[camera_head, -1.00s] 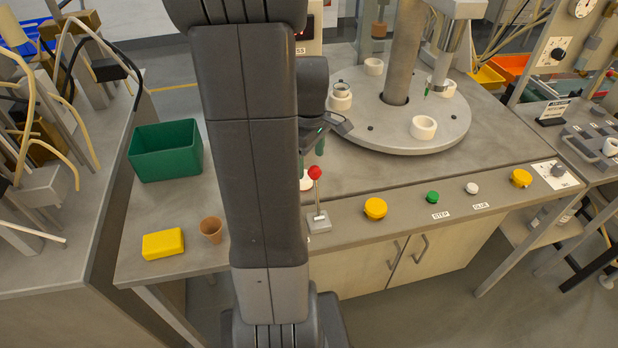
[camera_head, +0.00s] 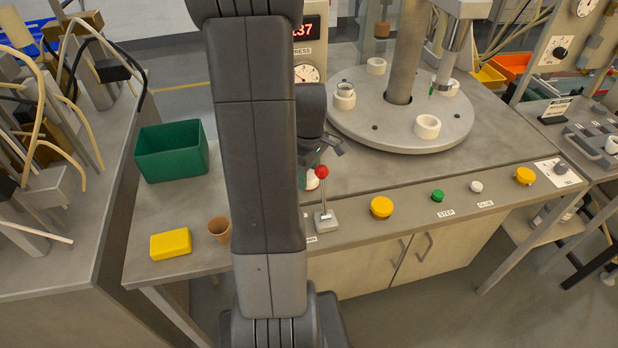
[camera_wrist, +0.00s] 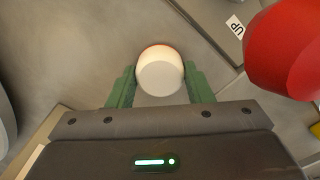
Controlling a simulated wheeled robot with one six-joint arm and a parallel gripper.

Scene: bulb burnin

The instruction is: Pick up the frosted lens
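The frosted lens (camera_wrist: 160,75) is a round whitish dome with a thin orange-red edge at its top in the wrist view. It is also partly visible in the head view (camera_head: 312,181), low on the table beside the red-knobbed lever, with my arm covering part of it. My gripper (camera_wrist: 160,82) has its two green fingers apart, one on each side of the lens. The fingers look very near its sides, but I cannot tell whether they touch it. In the head view the fingers are mostly hidden.
The red-knobbed lever (camera_head: 323,190) stands close to the right of my gripper; its knob looms large in the wrist view (camera_wrist: 285,50). A green bin (camera_head: 171,155), a yellow block (camera_head: 171,244) and a brown cup (camera_head: 219,230) are at left. A round turntable (camera_head: 395,135) is behind.

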